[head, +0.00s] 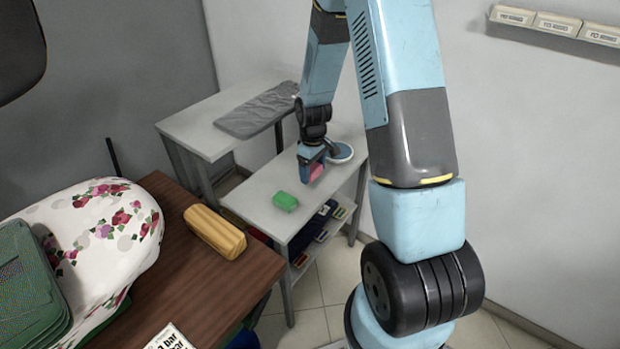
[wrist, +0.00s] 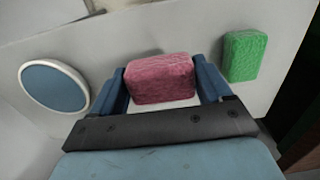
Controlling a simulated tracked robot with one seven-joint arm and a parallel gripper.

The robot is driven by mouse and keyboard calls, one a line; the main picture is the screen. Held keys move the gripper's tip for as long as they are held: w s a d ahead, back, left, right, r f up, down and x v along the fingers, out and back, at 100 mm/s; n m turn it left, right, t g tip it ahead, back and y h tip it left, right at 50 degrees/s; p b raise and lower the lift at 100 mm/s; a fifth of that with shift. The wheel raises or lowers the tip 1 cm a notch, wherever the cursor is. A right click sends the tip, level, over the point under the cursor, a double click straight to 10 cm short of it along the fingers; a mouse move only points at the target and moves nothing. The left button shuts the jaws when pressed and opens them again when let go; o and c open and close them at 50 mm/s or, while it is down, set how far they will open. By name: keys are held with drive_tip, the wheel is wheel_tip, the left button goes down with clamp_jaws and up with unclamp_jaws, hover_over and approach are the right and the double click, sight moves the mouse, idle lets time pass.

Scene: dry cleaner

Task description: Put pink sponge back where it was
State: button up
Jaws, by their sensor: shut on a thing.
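The pink sponge (wrist: 160,78) is between the two fingers of my gripper (wrist: 163,88) in the wrist view, and the gripper is shut on it. In the head view the sponge (head: 316,171) shows in my gripper (head: 313,168) at the white shelf table (head: 262,212). I cannot tell whether the sponge touches the tabletop. A green sponge (head: 285,201) lies on the same top, nearer the front edge; it also shows in the wrist view (wrist: 245,56), right of my gripper.
A round white-rimmed blue disc (wrist: 54,86) lies left of the gripper in the wrist view. A grey ironing pad (head: 258,110) is on the table behind. A brown table (head: 180,270) holds a yellow block (head: 215,231) and flowered cloth (head: 95,225).

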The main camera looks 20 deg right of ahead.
sight(312, 177)
drive_tip(key=shift+w+d+f, duration=0.2)
drive_tip(key=shift+w+f, duration=0.45)
drive_tip(key=shift+f, duration=0.2)
wheel_tip(312, 177, down, 3)
drive_tip(key=shift+w+f, duration=0.15)
drive_tip(key=o, duration=0.9)
drive_tip(key=shift+c, duration=0.2)
